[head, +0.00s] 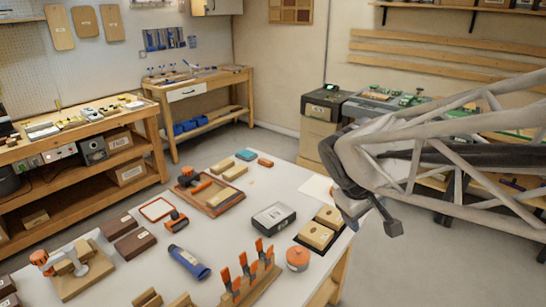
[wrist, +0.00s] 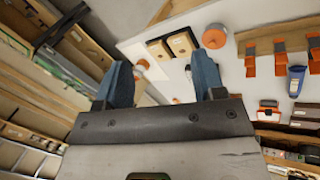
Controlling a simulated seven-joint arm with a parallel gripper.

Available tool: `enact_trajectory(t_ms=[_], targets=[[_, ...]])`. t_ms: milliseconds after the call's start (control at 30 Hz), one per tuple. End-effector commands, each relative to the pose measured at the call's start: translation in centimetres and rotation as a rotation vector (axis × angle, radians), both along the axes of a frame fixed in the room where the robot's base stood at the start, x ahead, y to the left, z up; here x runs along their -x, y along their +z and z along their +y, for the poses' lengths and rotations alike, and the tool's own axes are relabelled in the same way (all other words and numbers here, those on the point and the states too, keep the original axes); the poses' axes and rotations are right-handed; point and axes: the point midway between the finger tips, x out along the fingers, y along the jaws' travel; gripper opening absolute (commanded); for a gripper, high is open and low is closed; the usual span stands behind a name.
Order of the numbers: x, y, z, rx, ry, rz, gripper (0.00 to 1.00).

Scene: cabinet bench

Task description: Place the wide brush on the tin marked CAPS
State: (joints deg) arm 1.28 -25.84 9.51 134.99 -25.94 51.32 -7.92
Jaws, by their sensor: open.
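My gripper (wrist: 163,78) is open, with nothing between its two blue fingers in the wrist view. In the head view its dark end (head: 385,222) hangs at the right edge of the white bench, beyond the wooden blocks. A round orange-lidded tin (head: 297,258) stands near the bench's right edge; it also shows in the wrist view (wrist: 214,36). I cannot read a CAPS mark on it. I cannot pick out the wide brush for sure. A blue tool with a pale end (head: 188,262) lies mid-bench, and also shows in the wrist view (wrist: 296,80).
Two pale wooden blocks (head: 317,235) lie on a dark base near the gripper. A grey box (head: 273,218) stands left of them. A wooden rack with orange clamps (head: 252,277) stands at the front. A wooden tray (head: 210,194) and dark boxes (head: 135,243) lie farther left.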

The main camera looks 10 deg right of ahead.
Motion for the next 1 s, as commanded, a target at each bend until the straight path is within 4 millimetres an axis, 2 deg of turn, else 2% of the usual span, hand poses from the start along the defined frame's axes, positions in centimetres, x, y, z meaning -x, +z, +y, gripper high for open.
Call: enact_trajectory(t_ms=[33, 200, 400, 600, 1000], targets=[[1.6, 0.1, 0.7, -0.044, -0.037, -0.017, 0.63], [6.2, -0.2, 3.2, -0.207, -0.172, -0.057, 0.63], [10.1, -0.6, 5.5, -0.356, -0.287, -0.083, 0.63], [11.6, -0.8, 6.5, -0.421, -0.335, -0.091, 0.63], [11.6, -0.8, 6.6, -0.425, -0.338, -0.091, 0.63]])
